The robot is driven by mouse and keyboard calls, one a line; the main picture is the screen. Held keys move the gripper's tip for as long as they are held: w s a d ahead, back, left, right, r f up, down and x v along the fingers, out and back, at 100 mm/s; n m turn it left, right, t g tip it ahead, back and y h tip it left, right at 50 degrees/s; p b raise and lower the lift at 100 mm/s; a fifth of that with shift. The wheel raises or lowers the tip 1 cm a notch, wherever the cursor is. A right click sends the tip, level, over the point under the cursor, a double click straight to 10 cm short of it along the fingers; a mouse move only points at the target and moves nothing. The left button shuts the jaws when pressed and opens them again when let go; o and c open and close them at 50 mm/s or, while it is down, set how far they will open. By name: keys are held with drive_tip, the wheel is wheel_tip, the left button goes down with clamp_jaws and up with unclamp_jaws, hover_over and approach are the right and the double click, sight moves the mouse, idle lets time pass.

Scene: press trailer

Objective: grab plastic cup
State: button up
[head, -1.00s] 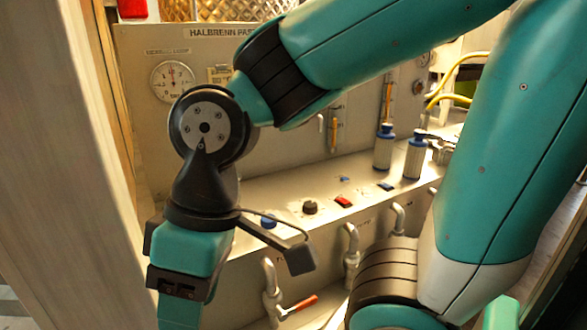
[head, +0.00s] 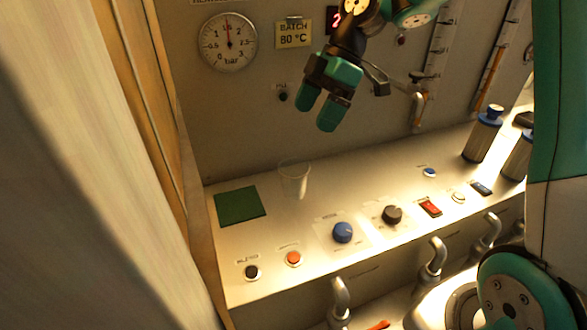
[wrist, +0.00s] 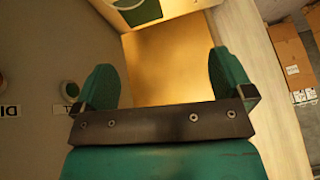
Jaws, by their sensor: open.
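A clear plastic cup (head: 294,180) stands upright on the pale metal shelf (head: 330,195), just right of a green square mat (head: 240,205). My gripper (head: 317,112) is open and empty, above the cup and slightly to its right, clear of it. In the wrist view, the two teal fingers (wrist: 164,82) are spread apart with nothing between them.
A blue knob (head: 343,232), a dark knob (head: 392,214), an orange button (head: 293,258) and a red switch (head: 430,208) line the shelf's front. Blue-capped canisters (head: 483,134) stand at right. A pale wall (head: 90,180) closes the left. A pressure gauge (head: 227,42) is on the back panel.

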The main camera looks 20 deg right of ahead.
drive_tip(key=w+d+f+n, duration=0.2)
drive_tip(key=w+d+n, duration=0.1)
drive_tip(key=w+d, duration=0.15)
drive_tip(key=p, duration=0.3)
approach(284, 191)
drive_tip(key=shift+y, duration=0.3)
drive_tip(key=shift+w+d+f+p+x, duration=0.1)
drive_tip(key=shift+p+x, duration=0.3)
drive_tip(key=shift+x, duration=0.5)
drive_tip(key=shift+w+d+f+p+x, duration=0.15)
drive_tip(key=shift+p+x, duration=0.2)
drive_tip(key=shift+x, duration=0.55)
drive_tip(key=shift+d+p+x, duration=0.1)
drive_tip(key=shift+p+x, duration=0.3)
drive_tip(key=shift+x, duration=0.5)
drive_tip(key=c, duration=1)
drive_tip(key=shift+r, duration=0.1)
